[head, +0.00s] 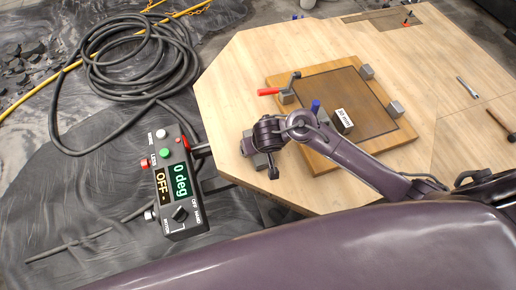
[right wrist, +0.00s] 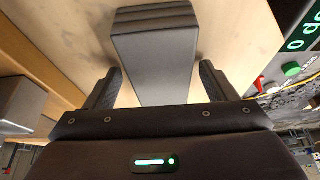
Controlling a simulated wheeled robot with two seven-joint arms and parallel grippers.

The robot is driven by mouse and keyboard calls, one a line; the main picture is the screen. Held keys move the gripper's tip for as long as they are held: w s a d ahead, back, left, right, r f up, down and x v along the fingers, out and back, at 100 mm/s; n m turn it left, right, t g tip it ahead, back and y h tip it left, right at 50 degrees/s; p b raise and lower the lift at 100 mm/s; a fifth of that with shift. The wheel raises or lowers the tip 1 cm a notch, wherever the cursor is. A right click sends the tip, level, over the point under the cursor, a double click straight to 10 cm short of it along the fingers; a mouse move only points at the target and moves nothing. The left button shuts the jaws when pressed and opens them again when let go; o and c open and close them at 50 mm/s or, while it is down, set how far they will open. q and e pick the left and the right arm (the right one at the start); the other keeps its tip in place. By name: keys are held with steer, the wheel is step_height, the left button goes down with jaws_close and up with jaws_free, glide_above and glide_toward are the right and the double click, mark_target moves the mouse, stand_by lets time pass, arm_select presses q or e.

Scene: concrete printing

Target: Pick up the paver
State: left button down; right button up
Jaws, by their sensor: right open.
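A grey block that looks like the paver (right wrist: 153,62) shows in the right wrist view, between the two dark fingers of my right gripper (right wrist: 158,82). The fingers are open, with a visible gap on each side of the block. In the head view my right gripper (head: 262,150) is over the left part of the wooden table, and the grey block (head: 258,160) is partly hidden beneath it. My left gripper is not in view.
A wooden frame (head: 318,162) with a dark panel, grey corner blocks (head: 396,108), a red-handled clamp (head: 272,91) and a labelled block (head: 343,121) lies close by. A control box (head: 176,190) reading "0 deg" and "OFF" stands left. A black hose (head: 150,60) coils on the floor.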

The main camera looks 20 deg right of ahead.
steer(key=shift+r, duration=0.1)
steer(key=c, duration=1.4)
steer(key=shift+r, duration=0.1)
steer(key=shift+c, duration=0.4)
